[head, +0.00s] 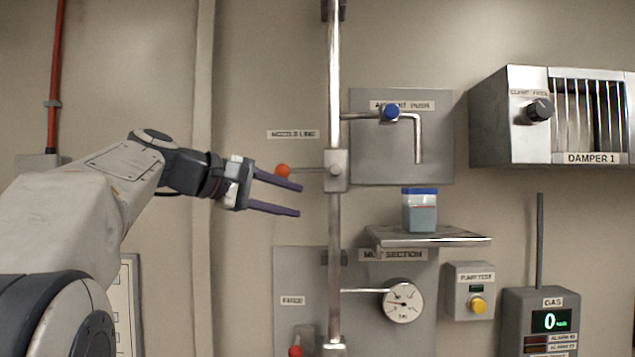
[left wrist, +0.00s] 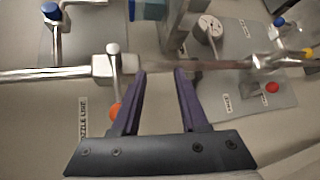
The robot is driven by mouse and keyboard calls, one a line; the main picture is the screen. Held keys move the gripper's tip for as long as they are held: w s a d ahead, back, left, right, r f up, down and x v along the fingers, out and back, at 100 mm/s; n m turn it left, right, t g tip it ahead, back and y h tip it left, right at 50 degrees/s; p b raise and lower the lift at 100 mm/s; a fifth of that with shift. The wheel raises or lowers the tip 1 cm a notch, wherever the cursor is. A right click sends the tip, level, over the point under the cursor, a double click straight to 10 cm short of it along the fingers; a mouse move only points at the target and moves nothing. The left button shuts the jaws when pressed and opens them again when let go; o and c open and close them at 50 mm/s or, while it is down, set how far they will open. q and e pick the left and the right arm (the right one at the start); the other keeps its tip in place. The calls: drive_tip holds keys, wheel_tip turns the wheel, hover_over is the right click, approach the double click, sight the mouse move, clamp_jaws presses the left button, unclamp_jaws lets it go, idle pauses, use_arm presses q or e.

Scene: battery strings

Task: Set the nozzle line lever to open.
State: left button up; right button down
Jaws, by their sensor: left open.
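The nozzle line lever is a thin rod with an orange knob (head: 283,170). It points left, level and crosswise to the upright pipe, from a grey valve body (head: 336,170). A "NOZZLE LINE" label (head: 293,134) is above it. My left gripper (head: 300,200) is open and empty, its purple fingers just below the lever in the head view. In the left wrist view the orange knob (left wrist: 115,110) is beside the left-hand finger of my gripper (left wrist: 160,72), outside the jaws and partly covered by that finger. I cannot tell whether they touch. My right gripper is out of view.
The upright pipe (head: 334,75) runs just right of my fingertips. Right of it are a blue-knobbed valve (head: 391,112), a shelf (head: 430,238) with a blue-lidded jar (head: 420,212), and a gauge (head: 403,301). A red knob (head: 295,351) is lower down. Bare wall lies left of the lever.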

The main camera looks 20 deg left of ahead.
sight(300, 171)
use_arm(q)
drive_tip(key=s+a+r+n+t, duration=0.1)
drive_tip(key=s+a+r+t, duration=0.1)
drive_tip(key=a+r, duration=0.35)
drive_tip(key=p+x, duration=0.1)
drive_tip(key=x, duration=0.2)
drive_tip(key=p+x, duration=0.1)
drive_tip(key=x, duration=0.3)
drive_tip(key=p+x, duration=0.1)
drive_tip(key=x, duration=0.2)
drive_tip(key=shift+w+d+r, duration=0.15)
drive_tip(key=shift+d+r, duration=0.25)
drive_tip(key=shift+d, duration=0.05)
clamp_jaws()
idle(0.5)
